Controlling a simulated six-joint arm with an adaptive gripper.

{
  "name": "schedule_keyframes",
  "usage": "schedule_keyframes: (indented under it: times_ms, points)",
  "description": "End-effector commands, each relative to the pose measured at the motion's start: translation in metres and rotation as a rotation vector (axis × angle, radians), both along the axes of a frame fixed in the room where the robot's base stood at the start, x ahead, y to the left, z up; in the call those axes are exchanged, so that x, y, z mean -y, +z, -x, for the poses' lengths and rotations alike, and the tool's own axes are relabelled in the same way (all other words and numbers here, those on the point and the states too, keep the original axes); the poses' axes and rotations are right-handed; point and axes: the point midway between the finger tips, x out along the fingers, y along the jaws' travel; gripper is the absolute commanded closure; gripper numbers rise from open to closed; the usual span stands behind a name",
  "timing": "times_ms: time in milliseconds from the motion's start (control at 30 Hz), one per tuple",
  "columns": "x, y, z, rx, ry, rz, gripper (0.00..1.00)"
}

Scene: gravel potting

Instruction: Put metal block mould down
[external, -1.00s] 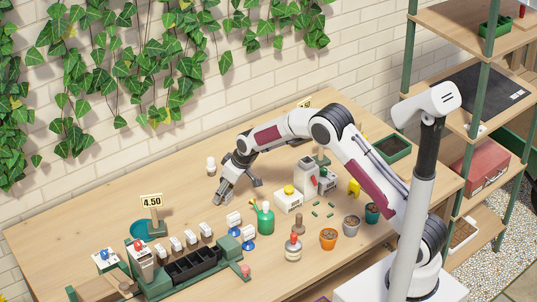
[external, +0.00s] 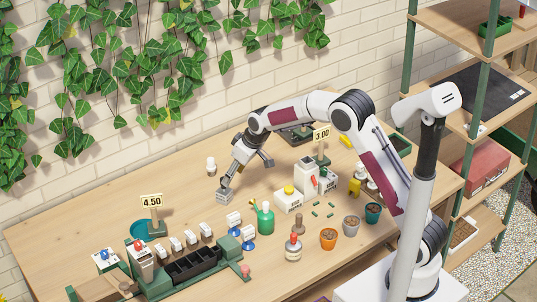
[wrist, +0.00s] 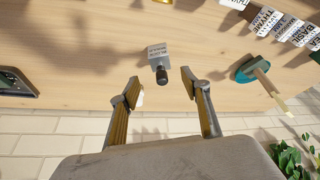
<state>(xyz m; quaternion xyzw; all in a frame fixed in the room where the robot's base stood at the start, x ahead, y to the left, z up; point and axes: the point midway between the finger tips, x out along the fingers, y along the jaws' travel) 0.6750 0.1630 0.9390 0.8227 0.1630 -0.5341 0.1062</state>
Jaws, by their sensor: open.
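The metal block mould (wrist: 156,54) is a small grey block with a printed label and a dark knob. In the wrist view it stands on the wooden table just beyond my open fingertips. In the external view the mould (external: 224,196) is on the table just below my gripper (external: 232,178). In the wrist view my gripper (wrist: 161,84) is open, its two fingers spread on either side of the line to the knob. It holds nothing.
Plant labels (wrist: 270,22) and a teal saucer (wrist: 246,70) with a price sign lie right in the wrist view. A dark tray (wrist: 15,84) is at the left. A green bottle (external: 265,219) and a white box (external: 288,200) stand near the mould. The table behind is mostly clear.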

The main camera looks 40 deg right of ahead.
Motion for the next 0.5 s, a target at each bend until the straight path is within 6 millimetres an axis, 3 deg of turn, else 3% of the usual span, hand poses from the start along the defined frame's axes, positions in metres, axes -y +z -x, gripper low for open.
schedule_keyframes:
  times_ms: [200, 500]
  points:
    - [0.0021, 0.0118, 0.0047, 0.001, 0.000, 0.000, 0.53]
    - [0.0024, 0.0135, 0.0058, 0.000, 0.000, 0.000, 0.53]
